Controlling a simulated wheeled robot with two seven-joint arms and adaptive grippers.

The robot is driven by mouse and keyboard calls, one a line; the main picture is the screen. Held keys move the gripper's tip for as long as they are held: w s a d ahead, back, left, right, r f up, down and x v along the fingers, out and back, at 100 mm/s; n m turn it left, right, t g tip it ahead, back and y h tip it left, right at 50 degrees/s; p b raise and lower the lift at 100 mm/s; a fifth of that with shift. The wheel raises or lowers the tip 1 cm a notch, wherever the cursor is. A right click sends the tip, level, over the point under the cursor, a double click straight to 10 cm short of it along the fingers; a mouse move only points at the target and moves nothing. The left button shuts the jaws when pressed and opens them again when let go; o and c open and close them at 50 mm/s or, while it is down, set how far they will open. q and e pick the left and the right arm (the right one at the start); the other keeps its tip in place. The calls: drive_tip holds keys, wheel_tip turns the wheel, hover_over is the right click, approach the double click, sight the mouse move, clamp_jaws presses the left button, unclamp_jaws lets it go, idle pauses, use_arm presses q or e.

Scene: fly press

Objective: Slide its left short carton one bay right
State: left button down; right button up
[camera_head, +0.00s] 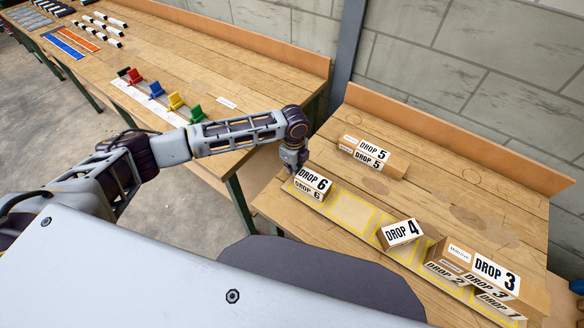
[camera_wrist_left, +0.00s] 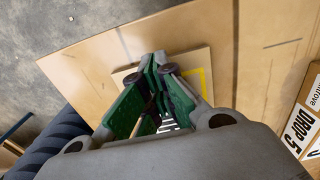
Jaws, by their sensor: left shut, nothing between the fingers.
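The DROP 6 carton (camera_head: 312,184), low with white labels, sits in the left end bay of the yellow-outlined strip (camera_head: 330,205). The bay right of it (camera_head: 353,211) is empty. My left gripper (camera_head: 291,168) is at the carton's left end, pointing down; I cannot tell whether it touches. In the left wrist view its green-padded fingers (camera_wrist_left: 155,66) are shut with nothing held. A black-and-white striped patch shows between the finger links, but the carton is not clear there. My right gripper is not in view.
The DROP 4 carton (camera_head: 402,233) sits askew beyond the empty bay. Cartons marked DROP 3 (camera_head: 494,273), DROP 2 (camera_head: 443,274) and DROP 1 (camera_head: 494,306) crowd the right end. A second bench (camera_head: 205,72) with coloured holders is at left.

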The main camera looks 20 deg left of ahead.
sight(315, 180)
use_arm(q)
drive_tip(key=shift+s+d+r, duration=0.1)
drive_tip(key=shift+s+d, duration=0.05)
drive_tip(key=shift+d, duration=0.3)
drive_tip(key=s+d+p, duration=0.1)
drive_tip(key=d, duration=0.1)
drive_tip(key=d+p, duration=0.1)
drive_tip(key=d, duration=0.1)
drive_tip(key=s+d+p, duration=0.1)
drive_tip(key=d, duration=0.2)
drive_tip(key=shift+s+d+p, duration=0.1)
drive_tip(key=shift+s+p, duration=0.2)
drive_tip(key=shift+p, duration=0.1)
drive_tip(key=shift+s+d+p, duration=0.3)
drive_tip(key=shift+s+d, duration=0.1)
drive_tip(key=shift+d, duration=0.65)
drive_tip(key=shift+s+d+p, duration=0.35)
drive_tip(key=shift+d, duration=0.75)
drive_tip(key=shift+s+d+p, duration=0.3)
drive_tip(key=shift+s+d, duration=0.1)
drive_tip(key=shift+d, duration=0.65)
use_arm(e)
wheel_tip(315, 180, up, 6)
use_arm(q)
drive_tip(key=shift+a, duration=0.1)
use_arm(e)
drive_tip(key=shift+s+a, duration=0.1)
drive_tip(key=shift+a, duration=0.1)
